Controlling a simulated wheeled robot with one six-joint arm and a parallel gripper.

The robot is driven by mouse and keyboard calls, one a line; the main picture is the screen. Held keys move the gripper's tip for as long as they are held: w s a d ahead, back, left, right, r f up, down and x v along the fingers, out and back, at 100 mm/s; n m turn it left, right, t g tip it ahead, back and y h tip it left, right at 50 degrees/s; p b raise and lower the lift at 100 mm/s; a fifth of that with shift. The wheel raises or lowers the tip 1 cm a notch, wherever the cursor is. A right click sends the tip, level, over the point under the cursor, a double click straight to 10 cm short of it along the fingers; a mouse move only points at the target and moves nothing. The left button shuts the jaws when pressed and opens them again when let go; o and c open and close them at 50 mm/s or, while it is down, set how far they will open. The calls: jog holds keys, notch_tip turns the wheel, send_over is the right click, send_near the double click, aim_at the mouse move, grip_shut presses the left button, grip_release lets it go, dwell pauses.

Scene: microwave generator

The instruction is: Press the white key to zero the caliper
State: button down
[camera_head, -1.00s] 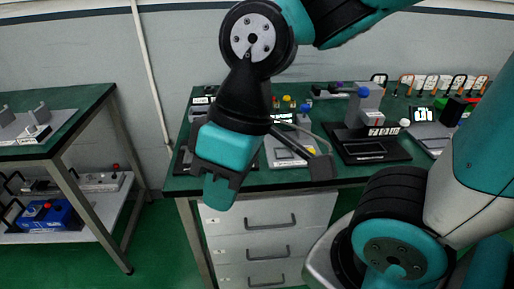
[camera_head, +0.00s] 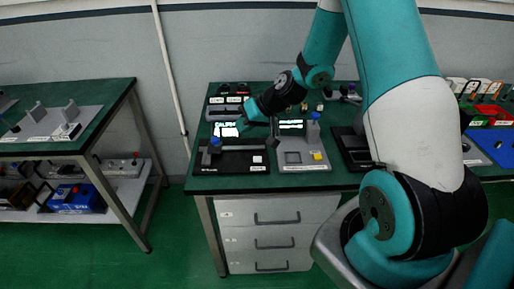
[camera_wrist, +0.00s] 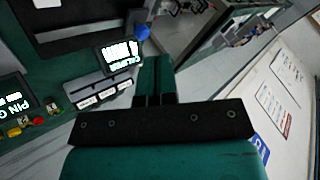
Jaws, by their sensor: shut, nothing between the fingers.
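The caliper station is a black base (camera_head: 232,166) at the left end of the bench, with a blue knob (camera_head: 215,141) and a lit screen (camera_head: 228,129) behind it. A small white square key (camera_head: 257,159) sits on the right part of the base. My gripper (camera_head: 242,118) is shut and empty, above the back of the station near the screen and away from the key. In the wrist view, the shut fingers (camera_wrist: 156,62) are beside the lit caliper screen (camera_wrist: 120,56) and the blue knob (camera_wrist: 142,32). The base (camera_wrist: 80,28) shows at the top left there.
Small labelled boxes (camera_head: 228,101) stand behind the screen. A second bench (camera_head: 60,140) is at the left, across a floor gap.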

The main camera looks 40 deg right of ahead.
jog(key=m+t+h+p, duration=0.1)
jog(key=m, duration=0.1)
send_over(259, 158)
notch_tip(259, 158, down, 4)
jog(key=shift+w+r, duration=0.1)
notch_tip(259, 158, down, 9)
jog(key=b, duration=0.6)
jog(key=shift+r, duration=0.1)
dwell(1.7)
jog(key=shift+f+b, duration=0.4)
jog(key=shift+b, duration=0.15)
jog(key=shift+f+b, duration=0.4)
dwell(0.4)
jog(key=shift+r, duration=0.1)
jog(key=shift+r+p, duration=0.5)
jog(key=shift+r, duration=0.25)
